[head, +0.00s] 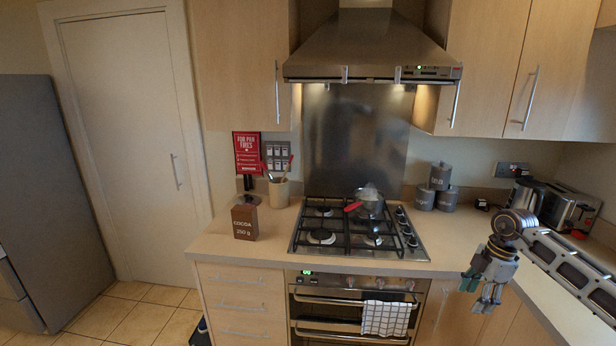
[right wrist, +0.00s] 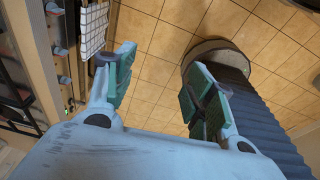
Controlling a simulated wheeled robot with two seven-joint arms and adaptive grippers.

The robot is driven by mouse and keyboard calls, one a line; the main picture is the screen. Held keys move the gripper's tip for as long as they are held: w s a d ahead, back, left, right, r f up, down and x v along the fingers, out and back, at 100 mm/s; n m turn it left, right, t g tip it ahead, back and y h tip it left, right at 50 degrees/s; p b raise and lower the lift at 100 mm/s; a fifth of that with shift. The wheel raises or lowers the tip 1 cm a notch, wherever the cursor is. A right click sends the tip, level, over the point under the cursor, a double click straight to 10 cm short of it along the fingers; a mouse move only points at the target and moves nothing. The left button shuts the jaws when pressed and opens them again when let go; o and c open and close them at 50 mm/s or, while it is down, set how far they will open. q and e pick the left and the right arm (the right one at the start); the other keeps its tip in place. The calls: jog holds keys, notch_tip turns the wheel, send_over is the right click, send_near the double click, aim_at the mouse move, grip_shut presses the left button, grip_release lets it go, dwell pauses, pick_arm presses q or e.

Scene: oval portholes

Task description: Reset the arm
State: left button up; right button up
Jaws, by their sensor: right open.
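My right gripper (head: 483,292) hangs pointing down in front of the counter edge at the right of the head view, its arm coming in from the right. In the right wrist view its two green-padded fingers (right wrist: 162,95) are apart with nothing between them, above the tiled floor. My left gripper is not in view.
The gas hob (head: 358,232) carries a pan with a red handle (head: 354,206). A cocoa box (head: 244,222) and utensil pot (head: 279,191) stand left of it. Grey canisters (head: 436,188), a kettle (head: 526,195) and a toaster (head: 572,207) stand right. A checked towel (head: 385,318) hangs on the oven.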

jog(key=w+a+f+t+y, duration=0.25)
jog(key=a+f+y, duration=0.25)
jog(key=a+f, duration=0.3)
jog(key=w+a+f+t+y, duration=0.2)
jog(key=w+a+f+y, duration=0.25)
jog(key=a+f, duration=0.35)
jog(key=s+d+f+m+t+h, duration=0.15)
jog(key=f+m+t, duration=0.25)
jog(key=f, duration=0.6)
jog(key=s+f+m+t+h, duration=0.2)
jog(key=f+m+t, duration=0.15)
jog(key=f, duration=0.55)
jog(key=s+d+f+m+g+h, duration=0.2)
jog(key=s+f+m+g+h, duration=0.35)
jog(key=s+f, duration=1.75)
jog(key=s+a+f+g, duration=0.2)
jog(key=s+f, duration=0.1)
jog(key=s, duration=0.7)
jog(key=s+a+f+m+g+h, duration=0.1)
jog(key=s+f, duration=0.3)
jog(key=s, duration=0.6)
jog(key=s+a+f+m+g+h, duration=0.1)
jog(key=s+a+f+g, duration=0.1)
jog(key=s, duration=0.8)
notch_tip(320, 180, down, 2)
jog(key=shift+s+a+f+g, duration=0.1)
jog(key=shift+s+a+g, duration=0.25)
jog(key=shift+s+a, duration=0.1)
